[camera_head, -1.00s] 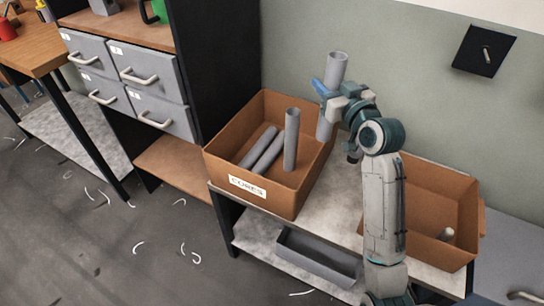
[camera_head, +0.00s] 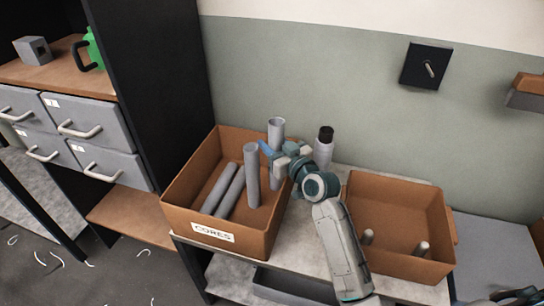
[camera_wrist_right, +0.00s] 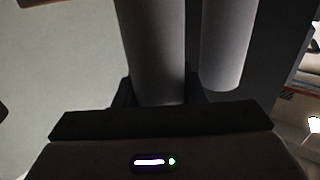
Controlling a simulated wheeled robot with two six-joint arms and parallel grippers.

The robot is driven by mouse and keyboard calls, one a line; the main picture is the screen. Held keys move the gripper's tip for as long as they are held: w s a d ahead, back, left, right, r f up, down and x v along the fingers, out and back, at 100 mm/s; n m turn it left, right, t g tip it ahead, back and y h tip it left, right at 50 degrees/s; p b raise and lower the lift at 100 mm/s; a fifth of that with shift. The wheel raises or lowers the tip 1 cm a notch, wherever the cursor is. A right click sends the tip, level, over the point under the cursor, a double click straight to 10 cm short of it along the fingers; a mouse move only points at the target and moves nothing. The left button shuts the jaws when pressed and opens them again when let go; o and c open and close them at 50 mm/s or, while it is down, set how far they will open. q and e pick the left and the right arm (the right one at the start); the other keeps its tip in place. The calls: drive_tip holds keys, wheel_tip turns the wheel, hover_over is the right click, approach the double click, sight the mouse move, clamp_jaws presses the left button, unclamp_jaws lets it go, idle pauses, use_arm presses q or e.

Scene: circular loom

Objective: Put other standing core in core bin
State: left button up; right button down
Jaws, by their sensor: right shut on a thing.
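My right gripper (camera_head: 271,157) is shut on a grey core (camera_head: 276,130), a tall tube held upright at the right side of the bin labelled CORES (camera_head: 183,217). The held core (camera_wrist_right: 153,45) also fills the middle of the right wrist view. Its lower end in the head view is partly hidden by the gripper and the bin's contents. Inside the bin, one core (camera_head: 252,175) stands upright and two cores (camera_head: 219,187) lie slanted side by side. My left gripper is not in view.
Behind my right arm stands a grey cylinder with a dark top (camera_head: 324,148). A second brown bin (camera_head: 401,205) with small pale pegs sits to the right. A black wall plate with a peg (camera_head: 427,67) is above. Drawers and a dark cabinet side are left.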

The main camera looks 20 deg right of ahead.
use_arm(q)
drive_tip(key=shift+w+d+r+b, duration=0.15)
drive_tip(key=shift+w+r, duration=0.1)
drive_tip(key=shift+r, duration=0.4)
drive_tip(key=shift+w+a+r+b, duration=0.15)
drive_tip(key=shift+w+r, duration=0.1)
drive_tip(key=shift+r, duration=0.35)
use_arm(e)
wheel_tip(320, 180, down, 4)
drive_tip(key=shift+f, duration=0.1)
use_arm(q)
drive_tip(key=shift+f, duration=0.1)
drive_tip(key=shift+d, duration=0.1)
